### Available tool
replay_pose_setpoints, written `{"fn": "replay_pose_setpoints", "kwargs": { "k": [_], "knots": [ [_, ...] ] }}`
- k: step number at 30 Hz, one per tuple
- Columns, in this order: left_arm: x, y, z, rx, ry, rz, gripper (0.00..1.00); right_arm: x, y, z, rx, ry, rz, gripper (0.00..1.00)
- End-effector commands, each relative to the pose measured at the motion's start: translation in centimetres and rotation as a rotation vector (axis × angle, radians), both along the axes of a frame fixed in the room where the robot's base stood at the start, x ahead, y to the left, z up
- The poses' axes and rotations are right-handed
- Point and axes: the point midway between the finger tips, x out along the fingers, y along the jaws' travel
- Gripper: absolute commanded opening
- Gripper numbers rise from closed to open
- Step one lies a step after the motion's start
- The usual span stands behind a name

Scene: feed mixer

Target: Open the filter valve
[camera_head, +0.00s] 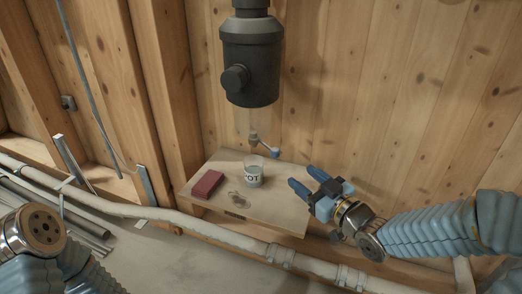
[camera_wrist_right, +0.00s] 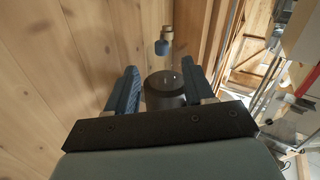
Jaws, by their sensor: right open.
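The filter (camera_head: 250,60) is a dark grey cylinder by the plank wall, with a clear bowl below it. At the bowl's bottom is a brass valve (camera_head: 253,138) with a blue-tipped lever (camera_head: 269,150) pointing down to the right. In the right wrist view the brass fitting (camera_wrist_right: 167,33) and blue tip (camera_wrist_right: 163,48) show beyond the fingers, near a dark round body (camera_wrist_right: 165,90). My right gripper (camera_head: 300,176) is open and empty, to the lower right of the lever and apart from it. My left arm shows at lower left; its gripper is out of view.
A glass (camera_head: 254,173) with dark lettering stands on a wooden shelf (camera_head: 281,214) under the valve. A red block (camera_head: 207,184) lies left of it. A pale pipe (camera_head: 215,234) runs along the front. Wall studs stand at left.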

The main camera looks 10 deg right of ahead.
Motion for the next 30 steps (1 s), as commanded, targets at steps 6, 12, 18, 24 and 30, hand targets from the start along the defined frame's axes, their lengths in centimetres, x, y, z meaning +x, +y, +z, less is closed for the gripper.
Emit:
{"fn": "replay_pose_setpoints", "kwargs": {
  "k": [6,12,18,24,30],
  "knots": [
    [0.0,0.1,0.5,0.001,0.0,0.001,0.99,1.1,0.7,1.2,-0.016,-0.039,0.012,0.53],
    [0.0,0.1,0.4,0.002,-0.001,0.002,0.99,5.2,2.5,0.8,-0.015,-0.038,0.013,0.53],
    [0.0,0.1,0.4,0.002,-0.001,0.002,0.99,9.3,4.1,0.9,-0.016,-0.038,0.01,0.53],
    [0.0,0.1,0.5,0.002,-0.001,0.002,0.99,11.7,5.1,0.9,-0.017,-0.037,0.01,0.53],
    [0.0,0.1,0.5,0.002,-0.001,0.002,0.99,12.4,5.3,0.9,-0.017,-0.037,0.008,0.53]
  ]
}}
